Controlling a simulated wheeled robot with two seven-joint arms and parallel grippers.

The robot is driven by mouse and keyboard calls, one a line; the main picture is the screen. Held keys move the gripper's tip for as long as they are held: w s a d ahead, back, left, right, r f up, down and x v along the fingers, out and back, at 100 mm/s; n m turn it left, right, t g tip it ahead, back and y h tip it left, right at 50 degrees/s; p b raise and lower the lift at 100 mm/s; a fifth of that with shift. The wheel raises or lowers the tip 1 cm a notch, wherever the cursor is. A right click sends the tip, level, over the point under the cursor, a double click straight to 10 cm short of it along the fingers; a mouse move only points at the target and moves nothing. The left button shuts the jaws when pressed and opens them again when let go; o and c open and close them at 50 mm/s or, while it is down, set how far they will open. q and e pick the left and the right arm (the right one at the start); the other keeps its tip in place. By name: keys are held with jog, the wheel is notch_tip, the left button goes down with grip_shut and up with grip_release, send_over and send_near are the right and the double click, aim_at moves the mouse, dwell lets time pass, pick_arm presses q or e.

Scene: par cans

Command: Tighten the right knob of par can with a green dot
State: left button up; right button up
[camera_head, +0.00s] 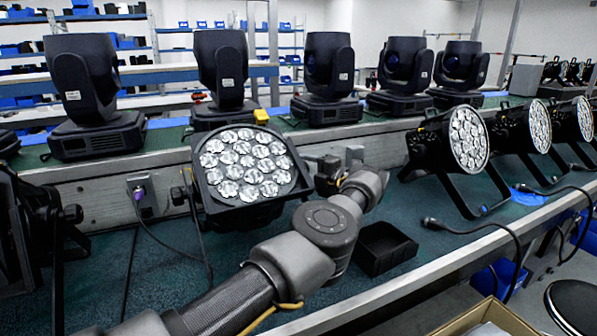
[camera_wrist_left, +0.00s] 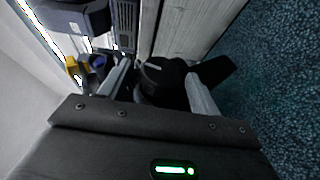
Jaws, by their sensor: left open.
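A black par can (camera_head: 245,168) with a round face of many clear lenses stands on the bench, tilted upward. I cannot make out a green dot on any par can. My left arm reaches across the bench, and its left gripper (camera_head: 330,176) is at the right side of this can, partly hidden by the wrist. In the left wrist view the two grey fingers (camera_wrist_left: 158,72) are apart. A black knob-like part (camera_wrist_left: 160,80) shows between them; I cannot tell whether either finger touches it. My right gripper is out of view.
More par cans (camera_head: 467,140) stand to the right, and a dark fixture (camera_head: 30,225) is at the left. Several moving-head lights (camera_head: 220,75) line the raised shelf behind. Cables (camera_head: 470,228) cross the bench's front edge.

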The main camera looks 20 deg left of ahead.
pick_arm(q)
jog(key=shift+x, duration=1.85)
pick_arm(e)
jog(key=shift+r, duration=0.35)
pick_arm(q)
jog(key=c, duration=1)
